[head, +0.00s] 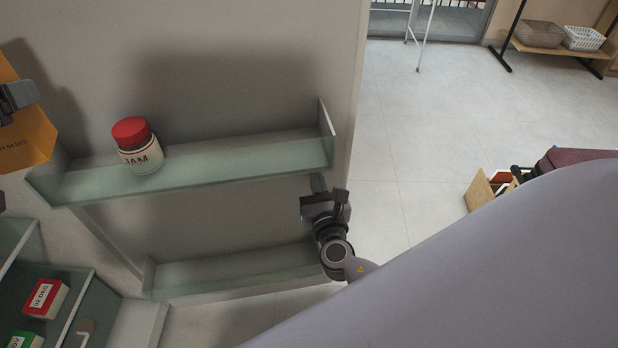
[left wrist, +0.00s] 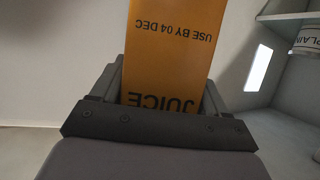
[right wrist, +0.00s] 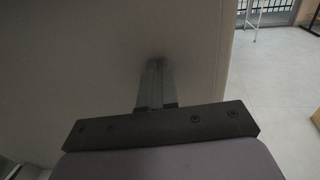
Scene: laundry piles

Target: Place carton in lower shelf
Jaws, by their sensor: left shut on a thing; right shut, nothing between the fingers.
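The carton is an orange juice carton (left wrist: 172,50) with "USE BY 04 DEC" on it. My left gripper (left wrist: 165,90) is shut on it, and the printing is upside down in the left wrist view. In the head view the carton (head: 25,135) is at the left edge, partly cut off, left of the upper door shelf. The lower door shelf (head: 240,270) is below it and looks empty. My right gripper (head: 320,190) is shut and empty near the right end of the upper door shelf; it also shows in the right wrist view (right wrist: 157,85).
A jam jar with a red lid (head: 137,145) stands on the upper door shelf (head: 240,165). A red and white box (head: 45,298) and a green one (head: 25,340) sit inside at lower left. Open floor (head: 440,130) lies right of the door.

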